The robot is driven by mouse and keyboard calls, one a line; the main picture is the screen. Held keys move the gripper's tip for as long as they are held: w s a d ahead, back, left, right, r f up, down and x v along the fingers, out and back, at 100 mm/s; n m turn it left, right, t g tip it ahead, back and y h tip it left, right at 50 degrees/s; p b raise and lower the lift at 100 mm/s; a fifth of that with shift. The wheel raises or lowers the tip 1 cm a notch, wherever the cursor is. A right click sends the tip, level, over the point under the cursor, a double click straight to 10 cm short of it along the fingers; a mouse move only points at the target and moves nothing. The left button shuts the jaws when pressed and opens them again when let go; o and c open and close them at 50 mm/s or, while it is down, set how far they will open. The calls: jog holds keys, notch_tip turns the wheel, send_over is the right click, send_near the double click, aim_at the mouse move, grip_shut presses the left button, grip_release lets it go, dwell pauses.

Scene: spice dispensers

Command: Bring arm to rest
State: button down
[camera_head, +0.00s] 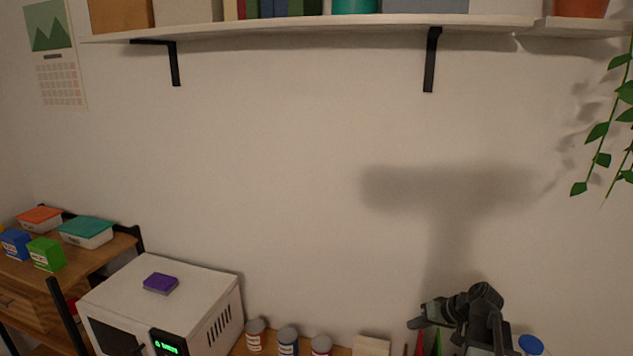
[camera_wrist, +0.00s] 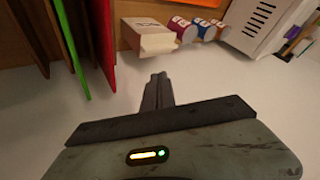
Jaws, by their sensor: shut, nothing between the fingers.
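My gripper (camera_head: 416,323) is at the lower right of the head view, on my dark, folded arm. In the wrist view its fingers (camera_wrist: 157,85) are together, with nothing between them. Three spice dispensers (camera_head: 288,340) with grey caps stand in a row at the bottom of the head view, to the left of my arm. Their lower parts are cut off by the picture's edge. In the wrist view the dispensers (camera_wrist: 205,29) are past the fingertips, apart from them.
A cream box (camera_head: 372,346) stands between the dispensers and my arm. Red and green upright boards (camera_head: 436,343) are close by my arm. A white microwave (camera_head: 165,300) with a purple sponge (camera_head: 160,283) is at left. A shelf (camera_head: 330,30) hangs above; the wall between is clear.

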jog(key=s+a+f+n+g+h+b, duration=0.1)
jog(key=s+a+f+n+g+b, duration=0.25)
jog(key=a+f, duration=0.65)
jog(key=s+a+f+g+h+b, duration=0.2)
jog(key=s+a+f+b, duration=0.3)
jog(key=a, duration=0.8)
jog(key=d+m, duration=0.1)
jog(key=s+d+m+h, duration=0.1)
jog(key=d, duration=0.1)
jog(key=s+d+f+m+h, duration=0.1)
jog(key=shift+d+g, duration=0.25)
jog(key=shift+d, duration=0.1)
